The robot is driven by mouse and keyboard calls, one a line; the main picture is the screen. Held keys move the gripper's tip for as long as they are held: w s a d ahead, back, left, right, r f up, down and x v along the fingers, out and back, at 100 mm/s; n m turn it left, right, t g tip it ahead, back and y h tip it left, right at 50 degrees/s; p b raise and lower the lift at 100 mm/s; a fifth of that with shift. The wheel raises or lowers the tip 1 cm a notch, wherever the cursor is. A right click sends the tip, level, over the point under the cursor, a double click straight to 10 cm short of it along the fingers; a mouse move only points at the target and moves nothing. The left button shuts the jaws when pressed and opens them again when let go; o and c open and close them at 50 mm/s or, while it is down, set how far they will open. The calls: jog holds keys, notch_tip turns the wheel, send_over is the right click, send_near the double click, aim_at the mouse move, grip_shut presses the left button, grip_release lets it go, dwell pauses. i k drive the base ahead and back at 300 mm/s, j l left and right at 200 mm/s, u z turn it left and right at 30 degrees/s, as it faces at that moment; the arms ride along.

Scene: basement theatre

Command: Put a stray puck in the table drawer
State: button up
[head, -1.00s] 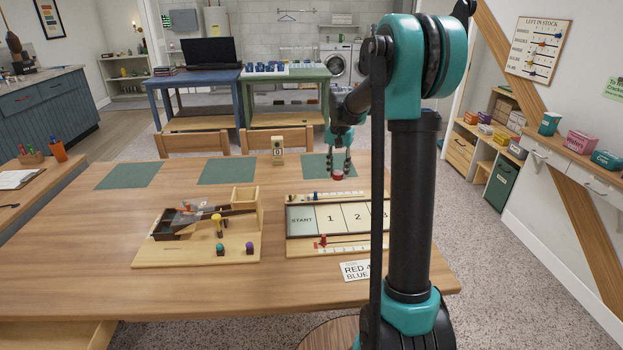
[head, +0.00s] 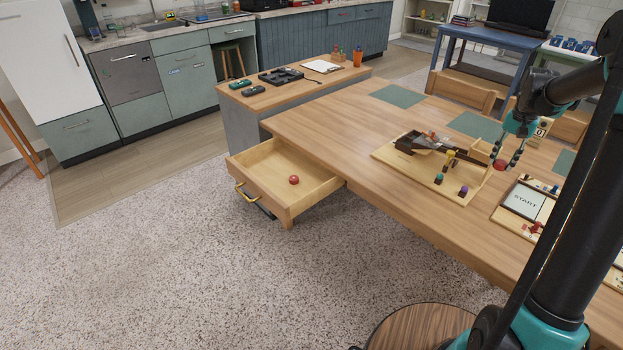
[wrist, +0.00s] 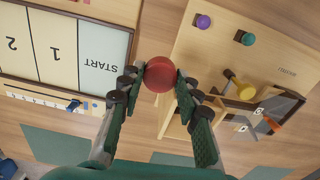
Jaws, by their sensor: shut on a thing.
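My gripper (head: 508,152) is shut on a red puck (head: 501,164). It holds the puck over the wooden table (head: 340,125), in the gap between the ramp board and the START board. In the wrist view the red puck (wrist: 160,75) sits between the two fingertips. The table drawer (head: 248,184) is pulled open at the table's left end, far to the left of my gripper. Another red puck (head: 294,180) lies on the drawer's floor. I cannot tell the held puck's exact height above the table.
The ramp board (head: 417,175) with coloured pegs stands near my gripper. The START board (head: 523,200) is to the right. A side counter (head: 285,92) with a clipboard (head: 321,66) stands behind the drawer. A round wooden stool top (head: 425,327) is at the front. Floor before the drawer is clear.

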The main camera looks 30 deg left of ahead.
aim_at(279, 170)
jog(key=i+j+u, duration=0.15)
jog(key=u, duration=0.3)
jog(key=i+u, duration=0.55)
jog(key=u, duration=0.3)
jog(key=i+l+u, duration=0.1)
jog(key=u, duration=0.3)
jog(key=i, duration=0.1)
